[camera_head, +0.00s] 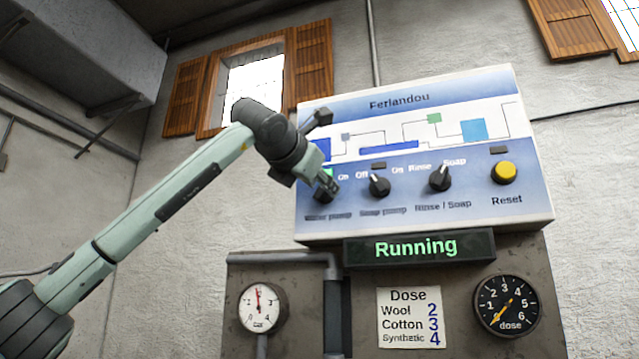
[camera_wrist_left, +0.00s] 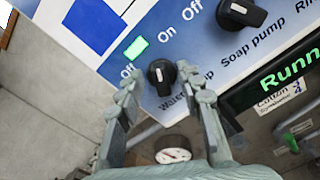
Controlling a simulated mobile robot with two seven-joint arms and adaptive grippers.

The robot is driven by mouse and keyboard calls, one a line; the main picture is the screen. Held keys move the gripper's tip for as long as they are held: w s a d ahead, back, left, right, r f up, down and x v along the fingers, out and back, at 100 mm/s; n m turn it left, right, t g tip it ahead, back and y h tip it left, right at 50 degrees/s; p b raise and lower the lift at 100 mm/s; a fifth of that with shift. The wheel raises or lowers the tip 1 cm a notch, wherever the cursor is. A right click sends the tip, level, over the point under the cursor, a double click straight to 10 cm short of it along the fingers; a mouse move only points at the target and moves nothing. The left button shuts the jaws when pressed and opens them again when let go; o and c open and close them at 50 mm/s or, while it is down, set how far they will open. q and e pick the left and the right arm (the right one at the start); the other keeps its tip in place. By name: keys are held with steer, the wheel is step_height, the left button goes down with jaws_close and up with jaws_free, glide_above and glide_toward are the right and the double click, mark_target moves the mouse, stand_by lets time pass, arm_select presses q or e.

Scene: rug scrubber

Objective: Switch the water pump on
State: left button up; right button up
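The water pump knob (camera_wrist_left: 160,76) is black with a white mark, on the blue-and-white control panel (camera_head: 400,108). Its Off and On labels flank a lit green lamp (camera_wrist_left: 136,47). The mark points up toward the lamp side; I cannot tell exactly which label. My left gripper (camera_wrist_left: 158,82) has its fingers on either side of this knob, apart, with a gap visible on the left; contact on the right is unclear. In the head view, my left gripper (camera_head: 325,184) mostly covers the knob. My right gripper is not in view.
The soap pump knob (camera_head: 379,186), the rinse/soap knob (camera_head: 440,178) and the yellow Reset button (camera_head: 503,172) lie to the right. Below, a display (camera_head: 418,247) reads "Running". A round gauge (camera_head: 262,306) and a dose dial (camera_head: 507,305) sit lower down.

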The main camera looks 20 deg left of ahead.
arm_select(q)
steer(key=s, duration=1.2)
steer(key=shift+a, duration=0.25)
steer(key=s+b, duration=0.2)
steer(key=s, duration=0.7)
steer(key=shift+a, duration=0.15)
